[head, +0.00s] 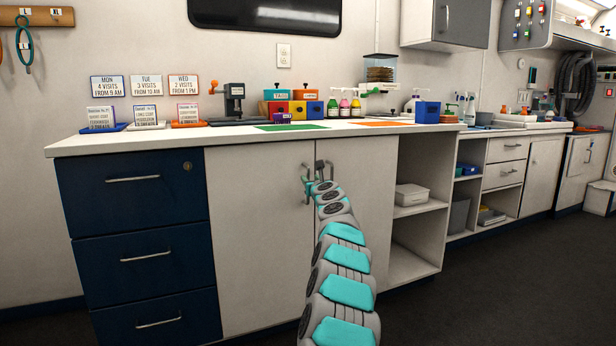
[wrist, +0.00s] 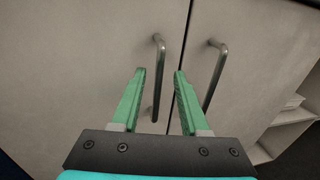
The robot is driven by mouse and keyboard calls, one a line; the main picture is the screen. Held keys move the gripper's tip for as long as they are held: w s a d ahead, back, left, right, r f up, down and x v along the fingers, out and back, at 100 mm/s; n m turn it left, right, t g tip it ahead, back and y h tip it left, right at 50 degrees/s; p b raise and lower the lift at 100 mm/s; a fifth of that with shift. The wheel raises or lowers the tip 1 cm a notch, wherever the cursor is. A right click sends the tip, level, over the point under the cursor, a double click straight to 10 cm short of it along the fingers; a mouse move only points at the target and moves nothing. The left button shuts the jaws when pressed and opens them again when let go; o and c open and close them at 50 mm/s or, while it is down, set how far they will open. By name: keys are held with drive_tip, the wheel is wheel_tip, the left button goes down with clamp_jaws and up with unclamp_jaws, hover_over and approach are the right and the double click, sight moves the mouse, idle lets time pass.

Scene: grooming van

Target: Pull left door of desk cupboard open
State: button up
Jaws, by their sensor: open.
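The desk cupboard has two pale doors, both shut, with a dark seam between them. The left door (head: 252,230) has a vertical bar handle near the seam; in the wrist view this left handle (wrist: 157,80) shows between my two green fingers. My gripper (wrist: 159,72) is open, with one fingertip on each side of the left handle in the picture; whether either touches it I cannot tell. The right door (wrist: 260,60) has its own handle (wrist: 216,75), to the right of my right finger. In the head view my arm covers part of the right door.
Dark blue drawers (head: 135,195) stand left of the cupboard, and open shelves (head: 412,215) to its right. The desktop (head: 225,140) above bears signs, boxes and bottles. The dark floor (head: 490,290) is clear at the right.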

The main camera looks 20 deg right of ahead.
sight(308, 178)
drive_tip(key=w+p, duration=0.1)
drive_tip(key=w, duration=0.1)
drive_tip(key=w+p, duration=0.1)
drive_tip(key=w, duration=0.1)
drive_tip(key=shift+d+f+p, duration=0.15)
drive_tip(key=shift+d+p, duration=0.15)
drive_tip(key=shift+d, duration=0.05)
drive_tip(key=shift+c, duration=0.2)
clamp_jaws()
idle(1.3)
